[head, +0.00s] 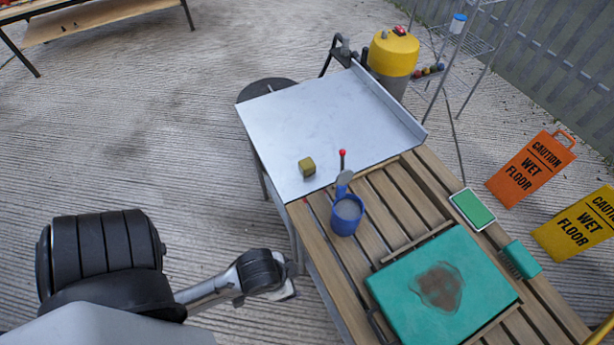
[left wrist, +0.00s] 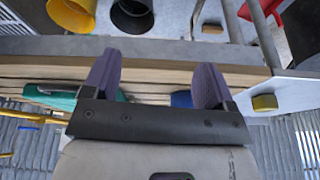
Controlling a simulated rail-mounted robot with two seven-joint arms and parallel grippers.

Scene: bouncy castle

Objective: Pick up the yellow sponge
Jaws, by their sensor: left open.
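The yellow sponge (head: 307,167) is a small olive-yellow block on the grey metal sheet (head: 330,115) of the bench, near its front edge. It also shows in the left wrist view (left wrist: 265,102), right of the fingers. My left gripper (head: 288,284) is beside the bench's left side, below and apart from the sponge in the head view; its fingertips are hard to make out there. In the left wrist view its two purple fingers (left wrist: 156,80) are spread and empty, facing the bench's wooden edge. My right gripper is not in view.
A blue mug (head: 346,216) stands on the slats near the sponge, with a red-tipped tool behind it. A stained teal panel (head: 385,290), a green pad (head: 473,210) and a brush (head: 521,259) lie farther right. The left wrist view shows a yellow bucket (left wrist: 72,12).

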